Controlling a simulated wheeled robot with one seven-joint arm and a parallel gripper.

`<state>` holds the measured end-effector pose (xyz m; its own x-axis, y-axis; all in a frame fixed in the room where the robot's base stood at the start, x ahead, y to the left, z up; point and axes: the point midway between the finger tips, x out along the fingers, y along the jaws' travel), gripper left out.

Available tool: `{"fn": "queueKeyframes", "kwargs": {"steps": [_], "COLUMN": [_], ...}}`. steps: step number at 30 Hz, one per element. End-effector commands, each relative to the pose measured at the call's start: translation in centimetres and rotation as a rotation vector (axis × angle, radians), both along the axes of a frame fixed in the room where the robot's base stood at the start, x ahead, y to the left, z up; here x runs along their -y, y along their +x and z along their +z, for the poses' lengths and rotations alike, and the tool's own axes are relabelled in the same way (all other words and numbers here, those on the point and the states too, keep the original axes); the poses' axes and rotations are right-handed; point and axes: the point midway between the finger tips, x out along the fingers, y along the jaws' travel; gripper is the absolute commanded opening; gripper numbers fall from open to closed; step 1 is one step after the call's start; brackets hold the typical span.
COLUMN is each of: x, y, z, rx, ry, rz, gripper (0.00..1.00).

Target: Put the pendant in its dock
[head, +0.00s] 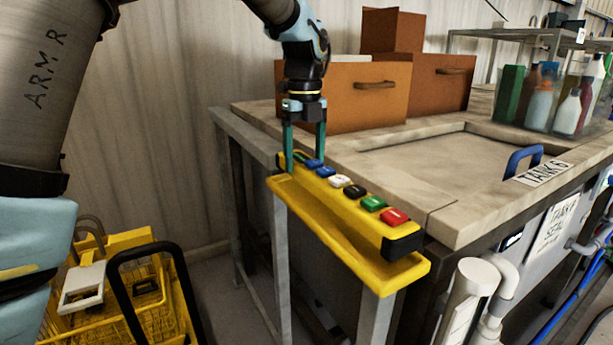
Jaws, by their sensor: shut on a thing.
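The pendant (350,205) is a long yellow control box with a row of coloured buttons and a black near end. It lies along the yellow dock (362,262), a tray at the corner of the tank bench. The pendant is over the dock, its near end close to the dock's near end; whether it rests fully on the floor of the dock is hidden. My gripper (305,150) points down at the pendant's far end, its two teal fingers shut on the pendant, one on each side. Part of the far end is hidden behind the fingers.
The bench has a lidded tank (440,165) with a blue handle (522,160). Brown boxes (365,92) stand behind my gripper. Bottles (560,98) stand at the far right. A yellow basket (135,295) is on the floor at lower left. White pipes (470,295) rise near the dock.

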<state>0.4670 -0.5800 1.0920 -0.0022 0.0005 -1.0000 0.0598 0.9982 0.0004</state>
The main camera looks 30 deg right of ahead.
Motion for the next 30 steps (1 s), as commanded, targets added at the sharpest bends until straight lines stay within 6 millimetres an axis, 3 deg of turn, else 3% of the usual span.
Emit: {"fn": "queueKeyframes", "kwargs": {"steps": [8, 9, 12, 19, 20, 25, 30], "x": [0.0, 0.0, 0.0, 0.0, 0.0, 0.0, 0.0], "y": [0.0, 0.0, 0.0, 0.0, 0.0, 0.0, 0.0], "z": [-2.5, -3.0, -3.8, -4.2, -4.4, -4.3, -4.2], "rx": [0.000, -0.001, 0.001, 0.000, -0.001, 0.000, 0.000], "ry": [0.000, 0.000, -0.001, -0.001, 0.001, 0.000, 0.000], "rz": [0.001, 0.001, 0.001, 0.001, 0.001, 0.001, 0.002], "gripper": [0.11, 0.00, 0.00, 0.00, 0.79, 0.98, 1.00]}}
